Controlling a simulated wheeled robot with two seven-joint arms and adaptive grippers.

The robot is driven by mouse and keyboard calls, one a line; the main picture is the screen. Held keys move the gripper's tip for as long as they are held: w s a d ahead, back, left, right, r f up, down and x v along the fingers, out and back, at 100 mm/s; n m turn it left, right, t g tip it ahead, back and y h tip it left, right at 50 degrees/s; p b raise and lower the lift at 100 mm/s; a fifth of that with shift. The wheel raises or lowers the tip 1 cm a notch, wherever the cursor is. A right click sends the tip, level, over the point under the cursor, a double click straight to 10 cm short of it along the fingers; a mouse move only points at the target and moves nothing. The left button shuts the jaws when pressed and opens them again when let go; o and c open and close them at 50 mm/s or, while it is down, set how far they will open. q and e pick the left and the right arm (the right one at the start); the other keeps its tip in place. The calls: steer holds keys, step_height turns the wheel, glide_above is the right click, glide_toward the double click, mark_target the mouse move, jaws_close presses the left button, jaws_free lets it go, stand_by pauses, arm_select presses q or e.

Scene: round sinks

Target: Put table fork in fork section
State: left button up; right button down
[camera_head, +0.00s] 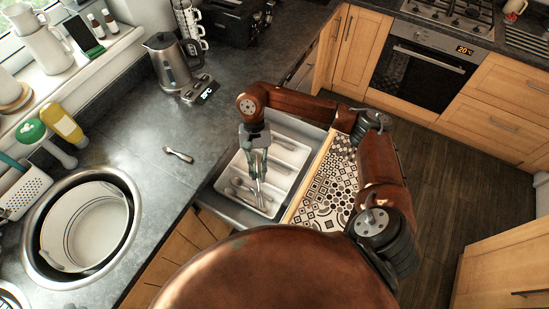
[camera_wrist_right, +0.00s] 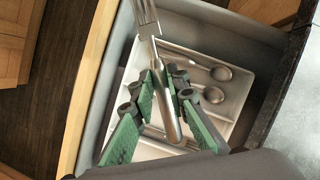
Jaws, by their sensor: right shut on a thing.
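The table fork (camera_wrist_right: 170,92) is in my right gripper (camera_wrist_right: 172,88), held above the cutlery tray in the open drawer; its tines point to the top of the right wrist view. The right gripper also shows in the head view (camera_head: 258,163), reaching down over the tray, shut on the fork. The white cutlery tray (camera_head: 287,143) has several sections. Spoons (camera_wrist_right: 215,73) lie in one section, and more cutlery (camera_wrist_right: 160,135) lies in another, partly hidden by the gripper. I cannot tell clearly which section is for forks. My left gripper is not in view.
A small utensil (camera_head: 178,154) lies on the dark counter. A kettle (camera_head: 172,65) stands at the back, and a round sink (camera_head: 95,225) is at left.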

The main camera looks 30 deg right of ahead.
mark_target(259, 164)
steer(key=w+f+m+t+y+p, duration=0.1)
steer(key=m, duration=0.3)
steer(key=w+f+m+t+p, duration=0.1)
steer(key=m, duration=0.3)
steer(key=w+d+f+m+t+y+p, duration=0.1)
steer(key=m+t+p, duration=0.1)
steer(key=m, duration=0.2)
steer(key=shift+d+y, duration=0.1)
steer(key=shift+y, duration=0.2)
steer(key=shift+w+d+f+m+t+h+b, duration=0.2)
steer(key=shift+w+d+f+m+t+h, duration=0.45)
steer(key=shift+f+m, duration=1.2)
steer(key=shift+w+d+f+m+t+h+b, duration=0.15)
steer(key=shift+w+d+f+m+t+b, duration=0.4)
steer(key=shift+d+f+m, duration=1.3)
steer(key=shift+w+d+f+m+t+h+p, duration=0.15)
steer(key=shift+w+f+m+t+h, duration=0.55)
steer(key=shift+m, duration=1.9)
steer(key=shift+s+f+y, duration=0.3)
steer(key=shift+s+f, duration=0.05)
steer(key=shift+f, duration=0.05)
steer(key=c, duration=1.8)
jaws_free()
steer(key=v, duration=1.2)
steer(key=shift+d, duration=0.1)
